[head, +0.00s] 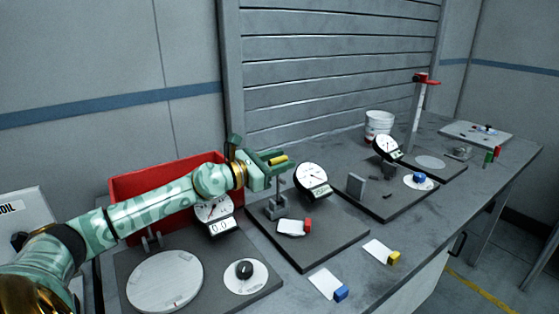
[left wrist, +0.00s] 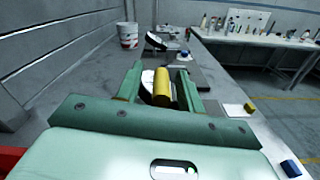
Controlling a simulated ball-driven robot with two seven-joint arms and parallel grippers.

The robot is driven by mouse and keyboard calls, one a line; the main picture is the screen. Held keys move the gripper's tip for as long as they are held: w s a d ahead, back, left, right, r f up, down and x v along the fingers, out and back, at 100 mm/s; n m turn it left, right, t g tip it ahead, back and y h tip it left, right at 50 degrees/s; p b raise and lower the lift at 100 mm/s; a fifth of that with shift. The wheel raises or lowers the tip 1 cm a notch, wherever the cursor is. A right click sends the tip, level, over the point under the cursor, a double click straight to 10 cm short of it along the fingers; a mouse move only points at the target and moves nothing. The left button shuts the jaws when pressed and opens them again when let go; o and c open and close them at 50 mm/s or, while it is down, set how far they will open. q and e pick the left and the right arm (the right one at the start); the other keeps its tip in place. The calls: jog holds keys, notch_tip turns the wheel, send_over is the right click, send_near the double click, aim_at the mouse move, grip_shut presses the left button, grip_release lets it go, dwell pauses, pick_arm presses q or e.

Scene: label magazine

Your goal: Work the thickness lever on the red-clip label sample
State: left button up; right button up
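The red-clip label sample (head: 291,228) lies on the dark base plate of the middle thickness gauge, below its round white dial (head: 312,179). The gauge's yellow lever grip (head: 279,159) sits at the top of its stand. My left gripper (head: 273,162) is level with this grip. In the left wrist view, the yellow grip (left wrist: 163,88) stands between the two green fingers of my left gripper (left wrist: 160,84). The fingers look apart, with a gap showing on the grip's left side. The dial is partly hidden behind the grip there. My right gripper is out of view.
A red bin (head: 130,187) stands behind my left arm. A scale with a round plate (head: 165,281) is at the front left. Blue-clip (head: 328,285) and yellow-clip (head: 381,252) samples lie near the front edge. Another gauge (head: 387,148) and a white bucket (head: 379,124) stand farther right.

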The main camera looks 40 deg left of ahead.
pick_arm(q)
grip_shut()
jog(key=shift+d, duration=0.1)
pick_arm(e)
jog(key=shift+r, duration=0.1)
